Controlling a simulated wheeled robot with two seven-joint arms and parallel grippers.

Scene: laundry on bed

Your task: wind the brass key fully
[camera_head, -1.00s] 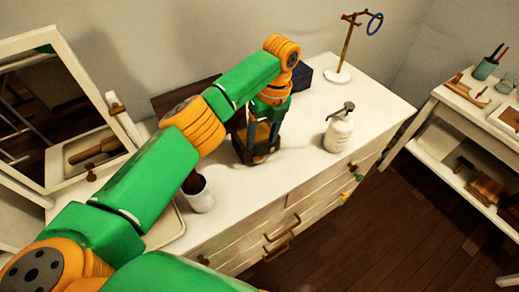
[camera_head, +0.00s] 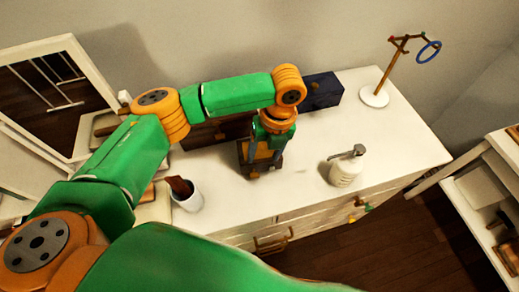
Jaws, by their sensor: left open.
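My left gripper (camera_head: 265,150) points down over the white dresser top. Its two fingers are apart, at a small dark-framed wooden object (camera_head: 243,160) with a yellowish face. I cannot tell whether the fingers touch it. A small brass-coloured piece (camera_head: 254,174) shows low on the front of this object; I cannot tell whether it is the brass key. My arm and gripper hide part of the object. My right gripper is not in view.
A white pump bottle (camera_head: 346,168) stands to the right, a white cup (camera_head: 187,195) with something brown to the left. Behind are a navy box (camera_head: 322,92) and a stand (camera_head: 375,96) with a blue ring. A mirror (camera_head: 50,95) leans at left. The dresser's (camera_head: 410,135) right part is clear.

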